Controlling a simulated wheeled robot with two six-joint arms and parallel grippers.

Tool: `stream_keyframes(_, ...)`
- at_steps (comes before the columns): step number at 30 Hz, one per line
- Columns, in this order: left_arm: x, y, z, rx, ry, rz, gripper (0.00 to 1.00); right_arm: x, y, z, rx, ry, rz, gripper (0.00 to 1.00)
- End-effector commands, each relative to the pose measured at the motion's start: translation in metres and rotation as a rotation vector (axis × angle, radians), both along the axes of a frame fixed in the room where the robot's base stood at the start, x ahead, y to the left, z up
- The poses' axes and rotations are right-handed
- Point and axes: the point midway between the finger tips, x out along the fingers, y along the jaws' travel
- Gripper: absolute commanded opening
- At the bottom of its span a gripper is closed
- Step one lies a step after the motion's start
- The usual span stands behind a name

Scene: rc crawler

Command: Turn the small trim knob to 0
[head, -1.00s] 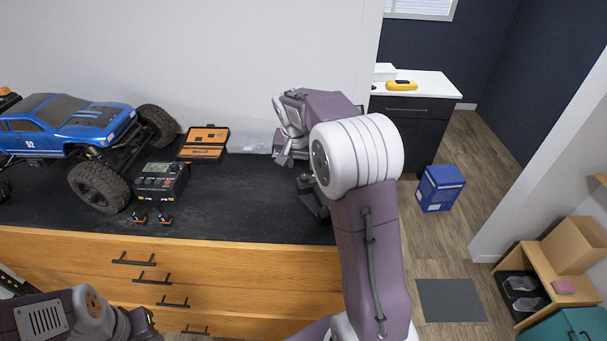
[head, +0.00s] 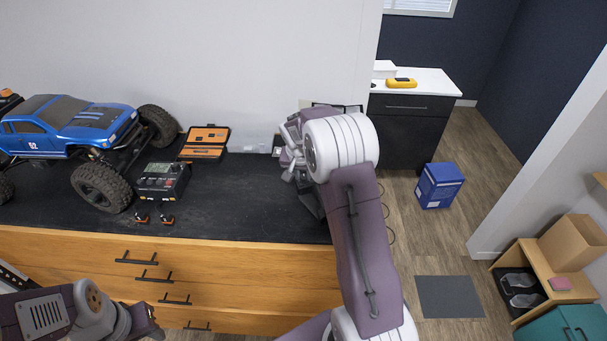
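I cannot make out the small trim knob in the head view. A dark object (head: 309,201) on the right end of the bench is mostly hidden behind my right arm; I cannot tell what it is or whether it bears the knob. My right gripper (head: 287,163) is at the bench's right end, just above and beside that object. Its fingers are small and partly covered by the arm, so its opening is unclear. My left gripper (head: 146,317) is low at the bottom left, in front of the drawers, away from the bench top; its fingers do not show clearly.
A blue crawler truck (head: 72,130) stands on the black bench top (head: 235,195) at left. Beside it are a black charger box (head: 162,181), two small orange-and-black parts (head: 154,214) and an open orange tool case (head: 205,143). The bench middle is clear.

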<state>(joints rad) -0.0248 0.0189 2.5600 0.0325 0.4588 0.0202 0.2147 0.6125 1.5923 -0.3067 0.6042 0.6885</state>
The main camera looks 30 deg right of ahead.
Motion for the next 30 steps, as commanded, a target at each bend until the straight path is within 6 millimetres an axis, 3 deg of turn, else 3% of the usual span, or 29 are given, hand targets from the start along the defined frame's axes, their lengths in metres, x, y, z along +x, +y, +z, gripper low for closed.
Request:
stream_keyframes(13,0.0,0.0,0.018,0.0,0.0,0.0,0.36,-0.002,-0.002,0.002,0.002,0.002,0.265,0.0)
stream_keyframes(24,0.0,0.0,0.017,0.0,0.0,0.0,0.36,-0.001,-0.002,0.0,0.0,0.0,0.295,0.0)
stream_keyframes(25,0.0,0.0,0.017,0.0,0.0,0.0,0.36,-0.001,-0.002,0.0,0.0,0.0,0.294,0.33)
stream_keyframes(26,0.0,0.0,0.017,0.0,0.0,0.0,0.36,-0.001,-0.002,0.0,0.0,0.0,0.293,0.41)
stream_keyframes(27,0.0,0.0,0.017,0.0,0.0,0.0,0.36,-0.001,-0.002,0.0,0.0,0.0,0.293,0.47)
stream_keyframes(30,0.0,0.0,0.017,0.0,0.0,0.0,0.36,-0.001,-0.002,0.0,0.0,0.0,0.293,0.47)
